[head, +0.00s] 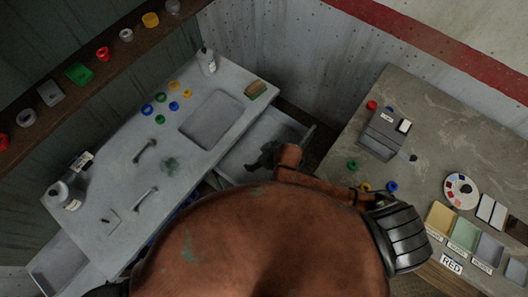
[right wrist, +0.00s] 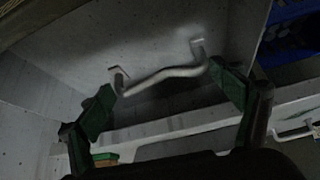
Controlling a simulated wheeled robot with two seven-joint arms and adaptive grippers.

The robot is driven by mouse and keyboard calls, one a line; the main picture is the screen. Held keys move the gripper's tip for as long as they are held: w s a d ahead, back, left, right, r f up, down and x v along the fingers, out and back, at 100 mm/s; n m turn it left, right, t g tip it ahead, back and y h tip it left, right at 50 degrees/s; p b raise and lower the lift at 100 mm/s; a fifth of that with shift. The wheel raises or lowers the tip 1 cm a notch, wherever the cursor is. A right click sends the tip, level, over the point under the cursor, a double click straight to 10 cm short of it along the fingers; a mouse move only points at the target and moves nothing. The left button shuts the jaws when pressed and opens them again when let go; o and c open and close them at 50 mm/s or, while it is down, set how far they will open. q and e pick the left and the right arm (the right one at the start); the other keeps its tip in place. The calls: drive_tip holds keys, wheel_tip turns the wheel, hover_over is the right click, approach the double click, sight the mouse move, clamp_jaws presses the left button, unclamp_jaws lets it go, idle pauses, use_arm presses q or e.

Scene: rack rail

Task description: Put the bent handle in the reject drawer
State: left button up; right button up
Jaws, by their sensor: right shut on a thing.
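My right gripper (head: 265,158) is over the open grey drawer (head: 238,165) at the worktable's right end. In the right wrist view, the gripper (right wrist: 168,92) is shut on a pale grey handle (right wrist: 165,76) with a wavy, bent bar, held between its two green-padded fingers. The drawer's inside (right wrist: 150,35) shows behind the handle; I cannot tell whether they touch. The handle is hidden in the head view. No label shows on this drawer. My left gripper is not in view.
Two more handles (head: 145,150) (head: 145,197) lie on the grey worktable (head: 115,180). Another drawer (head: 58,262) stands open at lower left. Coloured rings (head: 160,97) and a white bottle (head: 207,62) are at the back. A second table (head: 440,130) stands to the right.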

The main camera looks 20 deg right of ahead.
drive_tip(key=w+d+f, duration=0.1)
drive_tip(key=f, duration=0.1)
drive_tip(key=w+d+f, duration=0.1)
drive_tip(key=w+f, duration=0.1)
drive_tip(key=w+d+f, duration=0.1)
drive_tip(key=d+f, duration=0.1)
drive_tip(key=shift+w+b, duration=0.2)
drive_tip(key=shift+b, duration=0.2)
drive_tip(key=shift+w+d+f, duration=0.15)
drive_tip(key=shift+f, duration=1.65)
drive_tip(key=shift+f, duration=0.15)
drive_tip(key=o, duration=1.1)
drive_tip(key=p+v, duration=0.1)
drive_tip(key=v, duration=1.1)
drive_tip(key=shift+w, duration=0.1)
